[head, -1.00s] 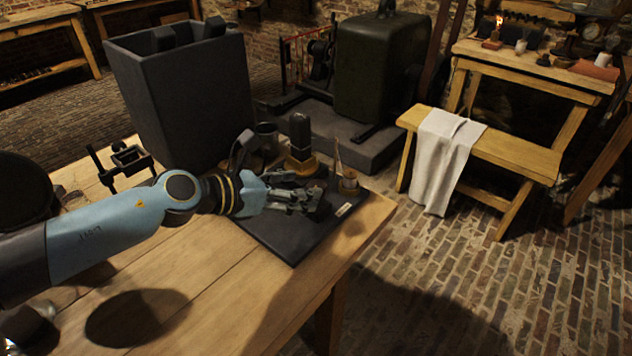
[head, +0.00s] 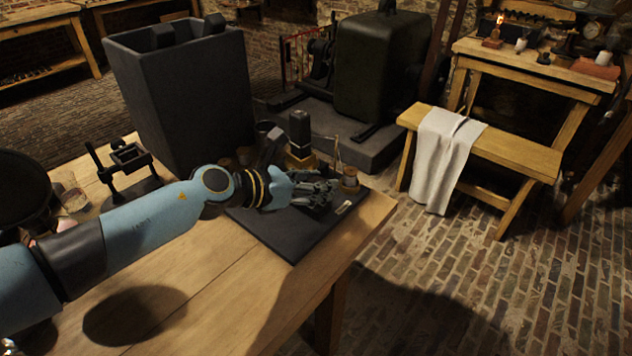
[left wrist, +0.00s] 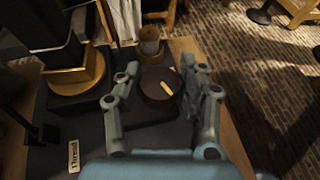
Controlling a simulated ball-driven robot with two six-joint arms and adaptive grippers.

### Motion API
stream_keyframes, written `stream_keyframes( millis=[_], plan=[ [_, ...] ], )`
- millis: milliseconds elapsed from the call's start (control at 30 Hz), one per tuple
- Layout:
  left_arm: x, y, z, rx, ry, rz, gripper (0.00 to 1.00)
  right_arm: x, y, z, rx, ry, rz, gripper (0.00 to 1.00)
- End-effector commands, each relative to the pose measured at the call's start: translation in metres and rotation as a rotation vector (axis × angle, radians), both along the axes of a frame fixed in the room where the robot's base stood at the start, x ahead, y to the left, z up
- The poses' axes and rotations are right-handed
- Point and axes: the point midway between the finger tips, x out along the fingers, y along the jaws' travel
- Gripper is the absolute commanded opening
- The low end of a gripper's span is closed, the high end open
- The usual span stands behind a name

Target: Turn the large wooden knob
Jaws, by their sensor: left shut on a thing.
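The large knob (left wrist: 158,84) is a dark brown round disc with a pale pointer mark on top; it shows in the left wrist view, on a black board (left wrist: 90,128). My left gripper (left wrist: 160,75) has one finger on each side of the knob and is shut on it. In the head view my left gripper (head: 328,192) is low over the right part of the black board (head: 296,240) and hides the knob. My right gripper is not in view.
A tall black post with a brass base (head: 300,140) and a small wooden post (head: 349,178) stand close to the gripper. A large dark box (head: 185,95) stands behind. The front of the wooden table (head: 220,290) is clear.

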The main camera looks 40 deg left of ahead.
Motion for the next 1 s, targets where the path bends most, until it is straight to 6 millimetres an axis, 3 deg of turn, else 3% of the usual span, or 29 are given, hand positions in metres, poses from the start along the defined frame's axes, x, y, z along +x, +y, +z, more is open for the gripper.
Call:
stream_keyframes(
  millis=[100, 367, 800, 1000],
  plan=[
    [0.0, 0.0, 0.0, 0.0, 0.0, 0.0, 0.07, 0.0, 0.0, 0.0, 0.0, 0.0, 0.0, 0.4],
    [0.0, 0.0, 0.003, -0.001, -0.001, 0.033, 0.07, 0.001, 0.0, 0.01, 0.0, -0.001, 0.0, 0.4],
    [0.001, -0.001, 0.008, -0.004, -0.001, 0.332, 0.07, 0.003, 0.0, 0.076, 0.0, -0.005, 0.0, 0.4],
    [0.001, -0.002, 0.005, -0.002, -0.002, 0.504, 0.07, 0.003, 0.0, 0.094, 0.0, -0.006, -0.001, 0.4]
  ],
)
